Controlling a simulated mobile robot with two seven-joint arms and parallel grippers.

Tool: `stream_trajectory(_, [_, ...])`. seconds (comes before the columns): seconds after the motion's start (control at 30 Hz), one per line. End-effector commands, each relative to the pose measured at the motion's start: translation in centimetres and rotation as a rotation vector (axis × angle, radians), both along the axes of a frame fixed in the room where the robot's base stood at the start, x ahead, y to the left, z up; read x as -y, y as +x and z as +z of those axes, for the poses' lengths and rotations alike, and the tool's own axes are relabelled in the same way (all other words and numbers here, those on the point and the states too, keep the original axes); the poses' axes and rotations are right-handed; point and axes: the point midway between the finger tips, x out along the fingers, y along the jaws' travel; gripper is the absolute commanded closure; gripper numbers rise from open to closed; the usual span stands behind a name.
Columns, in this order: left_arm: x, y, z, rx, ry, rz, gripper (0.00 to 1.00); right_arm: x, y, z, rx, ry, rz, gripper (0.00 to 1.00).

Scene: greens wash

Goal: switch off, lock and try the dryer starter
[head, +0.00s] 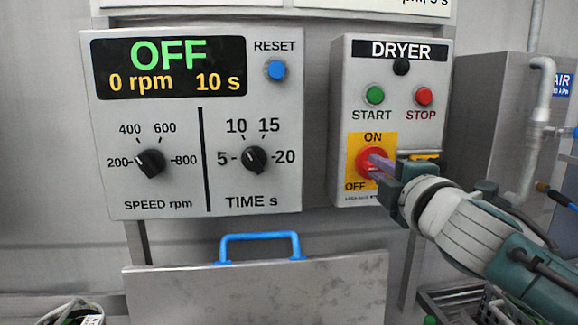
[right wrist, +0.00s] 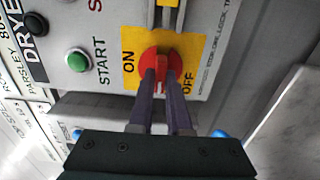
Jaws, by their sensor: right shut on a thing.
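The DRYER starter box (head: 345,120) is on the wall at right, with a green START button (head: 375,95), a red STOP button (head: 424,96) and a black knob above them. Its red rotary switch (head: 364,166) sits on a yellow plate (head: 380,141) marked ON above and OFF below. My right gripper (head: 378,168) is shut on the switch's red handle; the right wrist view shows both fingers (right wrist: 161,98) against it. The fingers hide part of the handle, so I cannot tell its exact angle. A yellow part (right wrist: 168,12) sits beside the plate. My left gripper is out of view.
A control panel (head: 205,205) at left reads OFF, 0 rpm, 10 s, with a blue RESET button (head: 277,70) and two black knobs. Below is a metal lid (head: 260,290) with a blue handle (head: 260,237). Pipes (head: 535,130) run at right.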

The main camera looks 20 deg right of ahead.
Motion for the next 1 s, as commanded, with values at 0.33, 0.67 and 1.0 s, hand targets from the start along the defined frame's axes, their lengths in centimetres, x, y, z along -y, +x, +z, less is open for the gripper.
stream_trajectory(0.33, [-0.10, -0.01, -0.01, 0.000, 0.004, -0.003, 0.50, -0.04, 0.01, 0.06, -0.001, -0.011, 0.001, 1.00])
stream_trajectory(0.67, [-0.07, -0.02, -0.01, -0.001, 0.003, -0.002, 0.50, -0.02, 0.00, 0.03, -0.001, -0.008, 0.001, 0.55])
stream_trajectory(1.0, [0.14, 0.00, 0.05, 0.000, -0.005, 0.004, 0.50, -0.10, -0.42, -0.06, -0.003, -0.008, 0.001, 0.54])
